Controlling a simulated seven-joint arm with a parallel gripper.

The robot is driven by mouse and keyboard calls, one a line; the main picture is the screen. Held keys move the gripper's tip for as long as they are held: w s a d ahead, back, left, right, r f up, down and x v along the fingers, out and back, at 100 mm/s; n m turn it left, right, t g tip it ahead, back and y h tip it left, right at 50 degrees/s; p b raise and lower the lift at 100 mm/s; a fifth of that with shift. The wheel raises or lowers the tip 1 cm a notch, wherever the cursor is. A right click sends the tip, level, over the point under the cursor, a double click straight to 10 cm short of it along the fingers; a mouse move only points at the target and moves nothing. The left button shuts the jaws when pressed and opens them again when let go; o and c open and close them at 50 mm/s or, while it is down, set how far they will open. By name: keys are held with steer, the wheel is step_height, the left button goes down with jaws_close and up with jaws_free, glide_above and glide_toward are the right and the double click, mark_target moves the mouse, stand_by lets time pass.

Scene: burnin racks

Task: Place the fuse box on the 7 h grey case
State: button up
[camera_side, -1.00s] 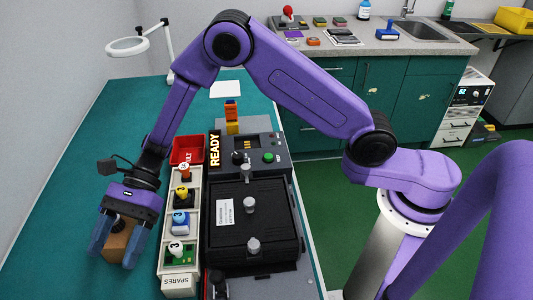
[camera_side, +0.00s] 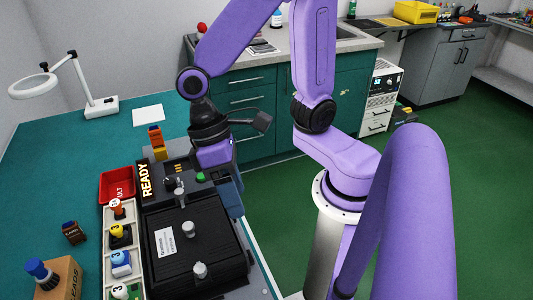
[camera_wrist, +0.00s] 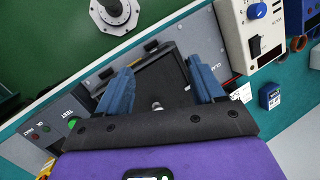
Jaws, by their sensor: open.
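I cannot make out a "7 h" mark, and I cannot tell which item is the fuse box or the grey case. In the side view, a small dark brown box with a blue top (camera_side: 73,233) stands on the bench left of the spares rack. A tan box marked LEADS (camera_side: 66,280), with a blue knobbed piece (camera_side: 41,273) on it, is at the lower left. My gripper (camera_side: 232,210) is open and empty, at the right edge of the black lidded station (camera_side: 205,240). In the wrist view, my gripper's spread jaws (camera_wrist: 162,68) point over that station.
A spares rack (camera_side: 108,240) holds several knobbed pieces, with a red tray (camera_side: 117,186) behind it. A READY sign (camera_side: 145,180) and orange-yellow blocks (camera_side: 157,143) stand nearby. A white unit with a blue knob (camera_wrist: 250,30) shows in the wrist view. The left bench is largely clear.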

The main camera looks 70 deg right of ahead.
steer(key=s+d+n+t+h, duration=0.1)
steer(key=s+d+n+t, duration=0.2)
steer(key=d+n, duration=0.3)
steer(key=d+t, duration=0.1)
steer(key=d, duration=0.4)
steer(key=shift+r+n, duration=0.35)
steer(key=shift+n, duration=0.05)
